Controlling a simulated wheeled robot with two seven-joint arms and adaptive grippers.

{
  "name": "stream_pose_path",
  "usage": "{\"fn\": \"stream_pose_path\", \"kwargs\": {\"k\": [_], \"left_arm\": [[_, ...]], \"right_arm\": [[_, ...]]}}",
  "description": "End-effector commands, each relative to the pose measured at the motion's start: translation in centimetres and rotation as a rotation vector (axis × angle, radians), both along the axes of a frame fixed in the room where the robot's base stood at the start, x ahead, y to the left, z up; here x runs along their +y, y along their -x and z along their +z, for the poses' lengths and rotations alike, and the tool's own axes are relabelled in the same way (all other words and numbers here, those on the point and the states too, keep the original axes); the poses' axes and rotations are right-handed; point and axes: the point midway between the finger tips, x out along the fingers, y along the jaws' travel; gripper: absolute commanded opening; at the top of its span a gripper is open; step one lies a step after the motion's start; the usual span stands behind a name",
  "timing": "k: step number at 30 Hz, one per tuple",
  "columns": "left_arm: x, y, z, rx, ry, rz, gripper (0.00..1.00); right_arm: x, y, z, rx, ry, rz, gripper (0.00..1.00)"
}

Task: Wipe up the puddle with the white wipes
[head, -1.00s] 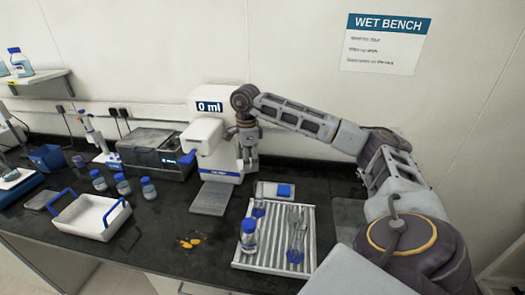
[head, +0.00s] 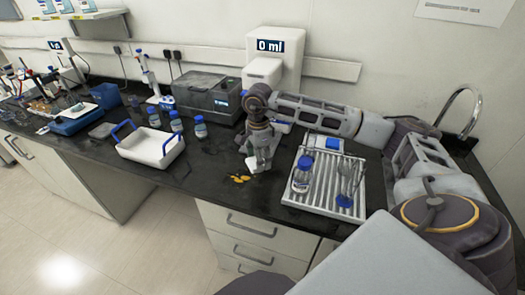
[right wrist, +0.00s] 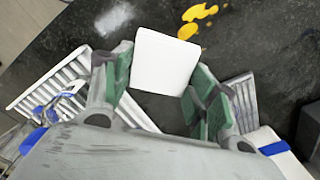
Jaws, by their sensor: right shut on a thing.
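The yellow puddle (head: 238,178) lies on the black bench top near its front edge, and it shows as several blobs at the top of the right wrist view (right wrist: 192,22). My right gripper (head: 259,163) is just behind and to the right of the puddle, above the bench. In the right wrist view, my right gripper (right wrist: 165,85) is shut on a flat white wipe (right wrist: 165,62), held between its green-padded fingers. My left gripper is not in view.
A ribbed white tray (head: 292,200) with a blue-capped bottle (head: 302,174) and glassware stands to the right. A white and blue pack (head: 332,143) lies behind it. A white bin with blue handles (head: 140,148) and several bottles stand left. The bench is clear around the puddle.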

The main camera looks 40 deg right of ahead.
Motion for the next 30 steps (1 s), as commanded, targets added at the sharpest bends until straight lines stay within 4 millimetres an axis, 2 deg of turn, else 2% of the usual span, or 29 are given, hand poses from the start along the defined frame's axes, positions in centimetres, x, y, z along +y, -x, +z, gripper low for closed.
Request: {"fn": "stream_pose_path", "kwargs": {"k": [4, 19, 30], "left_arm": [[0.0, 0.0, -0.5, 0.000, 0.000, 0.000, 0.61], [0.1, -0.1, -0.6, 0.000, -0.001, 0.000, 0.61], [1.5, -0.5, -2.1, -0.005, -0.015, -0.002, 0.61]], "right_arm": [[0.4, 0.2, -0.9, 0.001, 0.001, 0.013, 0.39], [0.5, 0.3, -1.2, 0.000, 0.001, 0.017, 0.39], [0.9, 0.4, -4.2, 0.000, 0.001, 0.024, 0.39]]}}
